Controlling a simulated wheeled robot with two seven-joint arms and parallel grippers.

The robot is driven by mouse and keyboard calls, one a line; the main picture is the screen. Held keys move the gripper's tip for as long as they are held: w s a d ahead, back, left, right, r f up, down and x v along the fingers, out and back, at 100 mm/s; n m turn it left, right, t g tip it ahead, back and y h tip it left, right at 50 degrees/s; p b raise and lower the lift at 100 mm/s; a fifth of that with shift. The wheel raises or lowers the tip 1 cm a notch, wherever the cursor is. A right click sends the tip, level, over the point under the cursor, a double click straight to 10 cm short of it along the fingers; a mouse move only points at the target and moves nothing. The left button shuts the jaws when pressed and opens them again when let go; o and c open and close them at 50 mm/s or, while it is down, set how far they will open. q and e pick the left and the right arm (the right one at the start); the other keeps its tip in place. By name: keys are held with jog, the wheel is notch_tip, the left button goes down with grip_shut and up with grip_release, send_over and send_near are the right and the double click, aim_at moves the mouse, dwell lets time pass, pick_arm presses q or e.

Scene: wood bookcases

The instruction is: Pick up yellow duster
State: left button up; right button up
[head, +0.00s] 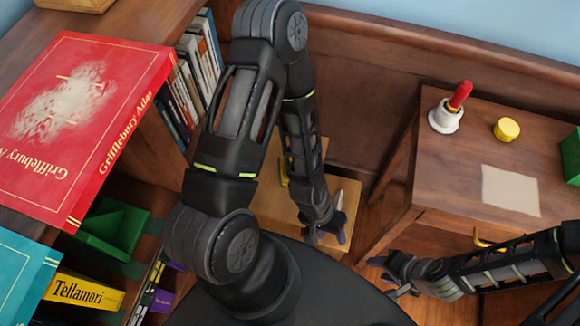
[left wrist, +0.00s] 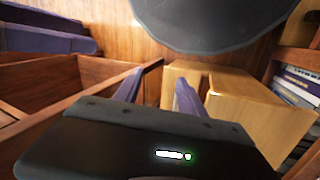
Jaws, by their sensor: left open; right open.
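A narrow yellow thing (head: 283,170) shows beside my left forearm in the head view, at a light wooden box. My arm hides part of it, and I cannot tell whether it is the yellow duster. My left gripper (head: 326,236) is open and points down near the box's front right corner. In the left wrist view my left gripper (left wrist: 158,92) has its fingers apart with nothing seen between them. My right gripper (head: 388,276) is open and empty, low and left of the wooden table.
The light wooden box (head: 268,208) also shows in the left wrist view (left wrist: 255,105). The wooden table (head: 440,165) holds a red-handled white bell (head: 447,115), a round yellow thing (head: 507,129) and a pale sheet (head: 510,190). A bookcase with a red atlas (head: 115,130) stands left.

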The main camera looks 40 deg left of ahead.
pick_arm(q)
jog(key=w+a+f+y+b, duration=0.1)
jog(key=w+a, duration=0.1)
jog(key=a, duration=0.2)
jog(key=w+a+n, duration=0.1)
jog(key=w+a, duration=0.1)
jog(key=a, duration=0.1)
jog(key=w+a+f+n+y+b, duration=0.1)
jog(key=w+a, duration=0.1)
jog(key=a, duration=0.2)
jog(key=shift+w+a+f+y+b, duration=0.2)
jog(key=shift+a+f+y+b, duration=0.1)
jog(key=shift+a+f, duration=0.05)
jog(key=w+a+n, duration=0.1)
jog(key=a, duration=0.1)
jog(key=w+a+r+b, duration=0.1)
jog(key=w+a, duration=0.1)
jog(key=w+a+r+n+y, duration=0.1)
jog(key=a, duration=0.2)
jog(key=shift+w+a+r+n+g, duration=0.1)
jog(key=shift+w+n+g, duration=0.2)
jog(key=shift+n, duration=0.9)
jog(key=w+a+r, duration=0.2)
jog(key=a, duration=0.1)
jog(key=w+a+r+b, duration=0.1)
jog(key=shift+a+r, duration=0.25)
jog(key=shift+a, duration=0.05)
jog(key=shift+f+b, duration=0.35)
jog(key=shift+f, duration=1)
jog(key=shift+s, duration=0.1)
